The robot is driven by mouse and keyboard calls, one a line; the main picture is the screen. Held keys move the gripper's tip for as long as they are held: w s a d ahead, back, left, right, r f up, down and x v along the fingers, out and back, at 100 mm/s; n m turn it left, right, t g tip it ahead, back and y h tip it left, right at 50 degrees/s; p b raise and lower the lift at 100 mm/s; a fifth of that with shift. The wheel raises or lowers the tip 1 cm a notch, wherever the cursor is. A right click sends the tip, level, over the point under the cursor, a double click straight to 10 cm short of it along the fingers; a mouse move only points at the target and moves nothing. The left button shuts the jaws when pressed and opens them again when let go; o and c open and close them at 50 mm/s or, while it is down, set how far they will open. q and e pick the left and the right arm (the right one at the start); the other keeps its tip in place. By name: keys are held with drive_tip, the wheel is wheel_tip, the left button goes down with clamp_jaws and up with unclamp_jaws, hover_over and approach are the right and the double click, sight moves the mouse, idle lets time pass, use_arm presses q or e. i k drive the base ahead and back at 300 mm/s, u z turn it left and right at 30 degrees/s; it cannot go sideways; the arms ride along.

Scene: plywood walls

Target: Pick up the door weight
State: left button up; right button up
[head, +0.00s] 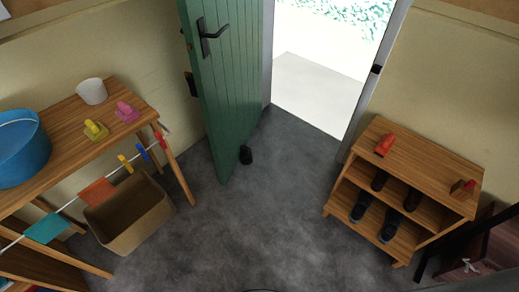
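Neither of my grippers shows in the head view.
A wooden table (62,122) with a blue bucket (22,150) and a white cup (92,91) is at left. A cardboard box (130,215) and a clothesline are near it. A shoe shelf (425,172) stands at right. The middle floor (250,225) is clear.

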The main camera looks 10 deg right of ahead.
sight(245, 158)
drive_tip(key=z, duration=0.5)
drive_tip(key=i, duration=0.65)
drive_tip(key=z, duration=0.5)
